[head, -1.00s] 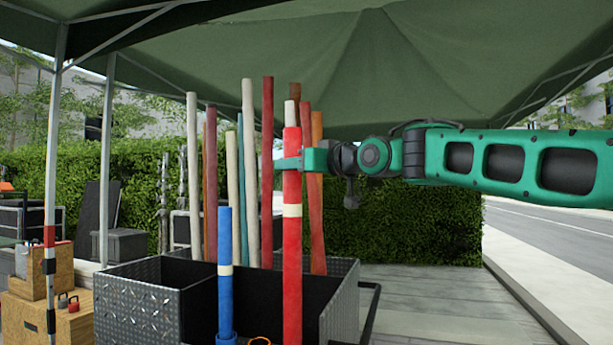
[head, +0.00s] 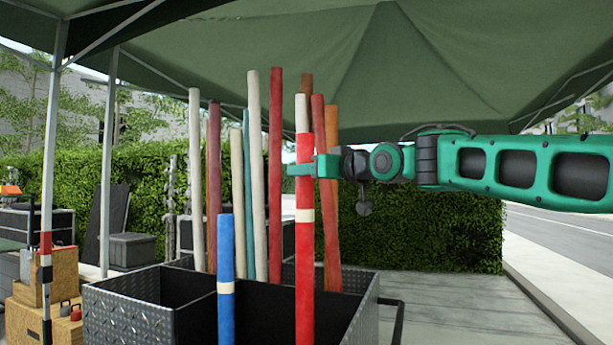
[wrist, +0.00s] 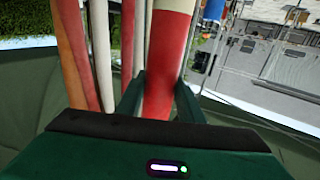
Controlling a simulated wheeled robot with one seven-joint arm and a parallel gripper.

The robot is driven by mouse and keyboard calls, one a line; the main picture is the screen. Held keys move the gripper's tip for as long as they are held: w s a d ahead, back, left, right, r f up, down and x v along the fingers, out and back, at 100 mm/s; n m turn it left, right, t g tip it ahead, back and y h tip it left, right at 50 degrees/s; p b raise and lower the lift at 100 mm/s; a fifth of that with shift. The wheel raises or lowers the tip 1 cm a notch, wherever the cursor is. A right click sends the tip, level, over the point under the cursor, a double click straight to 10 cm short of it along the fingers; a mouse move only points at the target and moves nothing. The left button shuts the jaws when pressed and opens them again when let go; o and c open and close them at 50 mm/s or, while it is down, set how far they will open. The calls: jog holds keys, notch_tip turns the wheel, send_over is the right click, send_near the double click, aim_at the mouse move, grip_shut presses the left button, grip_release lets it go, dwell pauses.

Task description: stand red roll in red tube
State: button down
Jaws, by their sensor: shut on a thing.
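The red roll (head: 304,265) with a cream band stands upright in the head view. My gripper (head: 304,168) is shut on its upper part, coming from the right. In the wrist view the red roll (wrist: 166,85) stands between my fingers (wrist: 160,98), its cream band farther along. The roll's lower end is cut off by the bottom of the head view. It passes in front of the bin, and I cannot tell its depth to it. No red tube can be made out in either view.
A dark diamond-plate bin (head: 135,310) holds several white, red and orange rolls standing close behind my gripper. A blue roll (head: 225,275) with a cream band stands at the bin's front. Wooden boxes (head: 62,270) and a canopy pole (head: 47,170) are left. Paved ground (head: 450,300) is clear on the right.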

jog(key=f, duration=0.1)
send_over(312, 257)
jog(key=x, duration=0.2)
jog(key=shift+s+d+f, duration=0.1)
jog(key=shift+f, duration=9.6)
jog(key=c, duration=1.1)
grip_release()
jog(key=shift+f, duration=0.1)
